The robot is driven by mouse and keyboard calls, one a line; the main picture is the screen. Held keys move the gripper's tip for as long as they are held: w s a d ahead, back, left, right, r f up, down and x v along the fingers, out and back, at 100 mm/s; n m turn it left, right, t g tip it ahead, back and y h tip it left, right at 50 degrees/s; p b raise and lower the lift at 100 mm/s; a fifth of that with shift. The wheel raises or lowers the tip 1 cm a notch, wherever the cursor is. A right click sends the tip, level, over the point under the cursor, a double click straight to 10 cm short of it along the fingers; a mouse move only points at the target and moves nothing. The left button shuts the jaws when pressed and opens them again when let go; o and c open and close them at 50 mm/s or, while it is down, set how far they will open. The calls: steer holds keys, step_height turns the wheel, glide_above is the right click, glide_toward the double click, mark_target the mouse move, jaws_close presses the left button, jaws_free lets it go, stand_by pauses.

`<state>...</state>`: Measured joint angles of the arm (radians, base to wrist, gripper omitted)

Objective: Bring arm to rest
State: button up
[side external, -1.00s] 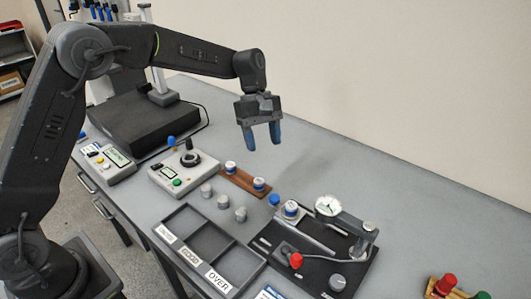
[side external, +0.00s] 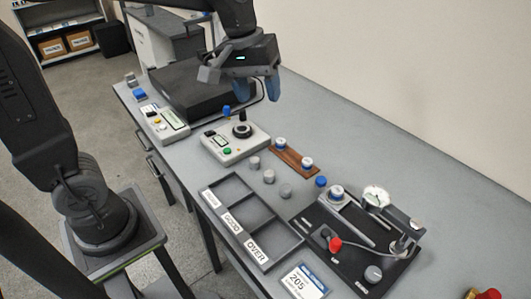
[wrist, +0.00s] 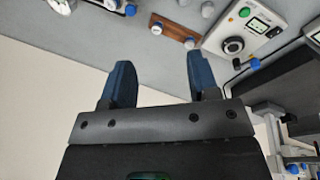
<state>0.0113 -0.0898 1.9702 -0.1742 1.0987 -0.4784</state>
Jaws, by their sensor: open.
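My gripper (side external: 258,88) hangs in the air above the back part of the bench, near the black slab (side external: 190,95). Its two blue fingers are apart with nothing between them. In the wrist view the open fingers of my gripper (wrist: 158,82) point toward the bench top, with empty space between them. My gripper touches nothing that I can see.
The bench's right back area is bare.

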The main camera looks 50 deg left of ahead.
steer(key=s+a+f+m+t+y, duration=0.1)
steer(key=s+m+t, duration=0.1)
steer(key=s, duration=0.5)
steer(key=s+a+f+m+t, duration=0.1)
steer(key=s+a+m, duration=0.1)
steer(key=s+m, duration=0.2)
steer(key=s, duration=0.3)
steer(key=shift+t+y, duration=0.4)
